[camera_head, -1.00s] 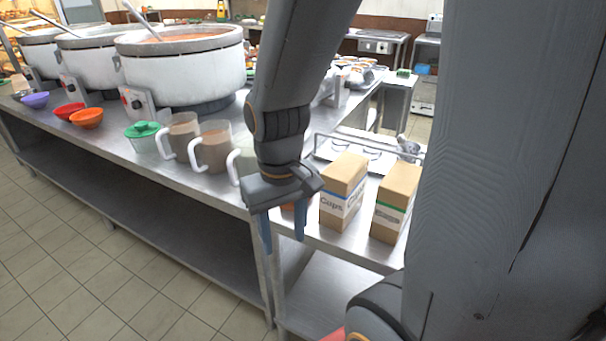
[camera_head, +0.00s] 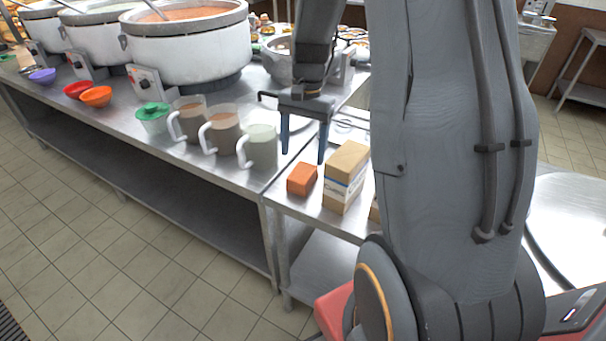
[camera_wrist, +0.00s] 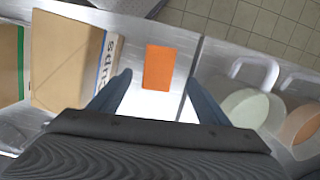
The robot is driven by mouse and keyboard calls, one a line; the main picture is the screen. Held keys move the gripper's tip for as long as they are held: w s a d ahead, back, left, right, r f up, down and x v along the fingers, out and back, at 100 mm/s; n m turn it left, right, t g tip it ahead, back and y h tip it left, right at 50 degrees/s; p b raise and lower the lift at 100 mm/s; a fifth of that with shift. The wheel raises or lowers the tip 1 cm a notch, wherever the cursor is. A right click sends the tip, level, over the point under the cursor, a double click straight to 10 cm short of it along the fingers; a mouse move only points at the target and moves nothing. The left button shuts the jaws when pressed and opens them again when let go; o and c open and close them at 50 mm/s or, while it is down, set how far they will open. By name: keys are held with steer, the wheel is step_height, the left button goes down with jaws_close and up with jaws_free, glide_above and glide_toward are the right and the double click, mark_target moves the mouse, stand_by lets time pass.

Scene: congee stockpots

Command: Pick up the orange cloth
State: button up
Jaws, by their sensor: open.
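The orange cloth (camera_head: 302,179) is a small folded block lying on the metal counter, left of a cardboard cups box. In the wrist view the orange cloth (camera_wrist: 158,68) lies flat between and beyond my two fingers. My gripper (camera_head: 304,158) is open and empty, pointing down above the counter, a little behind the cloth in the head view. In the wrist view my gripper (camera_wrist: 158,88) has its fingers spread wider than the cloth, with no contact visible.
The cups box (camera_head: 346,177) stands close to the cloth's right. A pale-filled jug (camera_head: 262,148) and two brown-filled jugs stand to the left. Large stockpots (camera_head: 188,48) stand behind. The counter's front edge (camera_head: 262,198) is near the cloth.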

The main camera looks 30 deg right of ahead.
mark_target(303, 171)
steer(key=shift+s+a+f+p, duration=0.2)
steer(key=shift+f+p, duration=0.35)
steer(key=shift+f, duration=1.4)
steer(key=shift+s+a+f+p, duration=0.15)
steer(key=shift+f+p, duration=0.4)
steer(key=shift+f, duration=1.35)
steer(key=shift+d, duration=0.1)
steer(key=c, duration=1.2)
steer(key=shift+o, duration=0.2)
steer(key=shift+r+b, duration=1)
steer(key=shift+r, duration=4.05)
